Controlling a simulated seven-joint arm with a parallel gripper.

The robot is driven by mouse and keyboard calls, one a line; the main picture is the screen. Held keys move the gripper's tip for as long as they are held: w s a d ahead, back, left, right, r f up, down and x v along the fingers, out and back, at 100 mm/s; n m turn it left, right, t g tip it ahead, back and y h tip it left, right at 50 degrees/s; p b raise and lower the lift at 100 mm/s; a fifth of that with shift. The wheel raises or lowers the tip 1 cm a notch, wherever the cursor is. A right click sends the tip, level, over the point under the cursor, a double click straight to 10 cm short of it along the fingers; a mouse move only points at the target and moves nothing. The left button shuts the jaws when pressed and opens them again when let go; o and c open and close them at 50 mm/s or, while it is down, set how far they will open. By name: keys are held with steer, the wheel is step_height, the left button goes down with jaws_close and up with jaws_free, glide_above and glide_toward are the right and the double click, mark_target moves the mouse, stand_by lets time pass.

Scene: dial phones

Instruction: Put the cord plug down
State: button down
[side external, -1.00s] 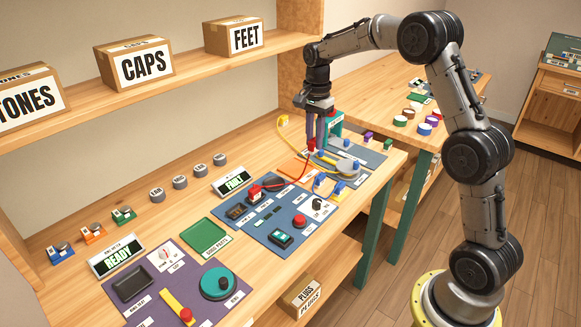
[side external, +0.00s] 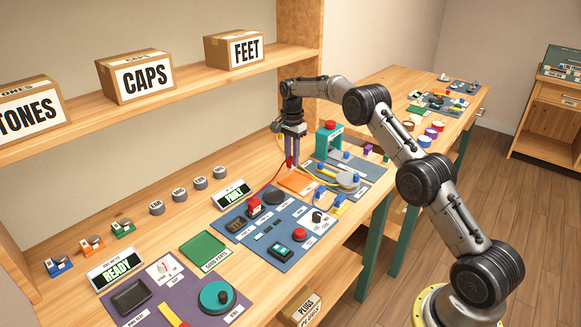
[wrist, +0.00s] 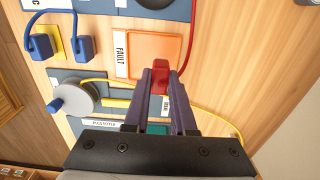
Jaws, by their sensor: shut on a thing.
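My gripper (side external: 290,162) points down over the back of the bench and is shut on the red cord plug (wrist: 160,72). In the wrist view the plug sits between my fingertips (wrist: 160,88) and overlaps the near edge of the orange tray (wrist: 152,42), labelled FAULT. In the side view the orange tray (side external: 297,183) lies just below and right of the plug. Whether the plug touches anything is hard to tell. A red cord (wrist: 188,50) runs from the plug to the red block (side external: 254,207) on the blue mat.
A yellow cord (wrist: 222,119) passes beside the plug and fingers. A grey round disc (side external: 346,179) and blue-ended plugs (side external: 340,197) stand right of the tray. A teal press with a red top (side external: 329,139) stands behind. Bare wood lies left of the tray.

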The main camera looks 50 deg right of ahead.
mark_target(291, 167)
steer(key=shift+w+d+f, duration=0.15)
steer(key=shift+w+f, duration=0.3)
steer(key=shift+f, duration=1.6)
steer(key=shift+f, duration=0.25)
steer(key=c, duration=0.7)
jaws_free()
steer(key=shift+c, duration=0.2)
step_height(291, 167, up, 13)
steer(key=shift+f, duration=0.15)
